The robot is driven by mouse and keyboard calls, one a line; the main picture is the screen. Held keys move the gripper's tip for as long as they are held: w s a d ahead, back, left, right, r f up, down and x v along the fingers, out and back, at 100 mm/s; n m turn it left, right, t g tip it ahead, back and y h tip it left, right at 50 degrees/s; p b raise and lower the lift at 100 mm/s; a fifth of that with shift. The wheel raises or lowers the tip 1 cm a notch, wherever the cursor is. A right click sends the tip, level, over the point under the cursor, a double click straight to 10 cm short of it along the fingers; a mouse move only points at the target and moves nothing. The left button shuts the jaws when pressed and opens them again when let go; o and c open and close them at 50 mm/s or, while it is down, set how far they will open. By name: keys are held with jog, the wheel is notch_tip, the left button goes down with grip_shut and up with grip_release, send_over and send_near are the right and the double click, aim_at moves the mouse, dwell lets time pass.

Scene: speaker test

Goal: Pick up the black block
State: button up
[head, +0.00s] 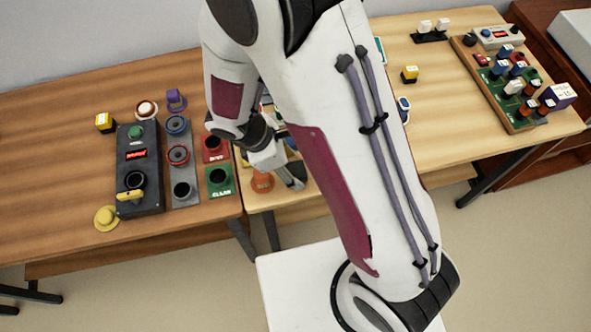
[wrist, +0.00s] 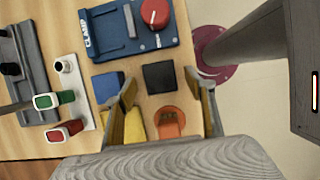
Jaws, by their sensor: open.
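The black block (wrist: 159,77) lies flat on the wooden table in the wrist view. My gripper (wrist: 160,84) is open, with one finger on each side of the black block in the picture and nothing held. I cannot tell its height above the table. In the head view my gripper (head: 292,177) is low over the near edge of the right table, and my arm hides the black block there.
A blue block (wrist: 106,86), yellow pieces (wrist: 135,125) and an orange piece (wrist: 169,121) lie close to the black block. A blue base (wrist: 115,47) with a red knob (wrist: 155,13) stands beyond it. Red and green switches (wrist: 54,100) are at left.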

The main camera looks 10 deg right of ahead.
jog(key=shift+d+f, duration=0.25)
jog(key=shift+f, duration=0.3)
jog(key=c, duration=1.2)
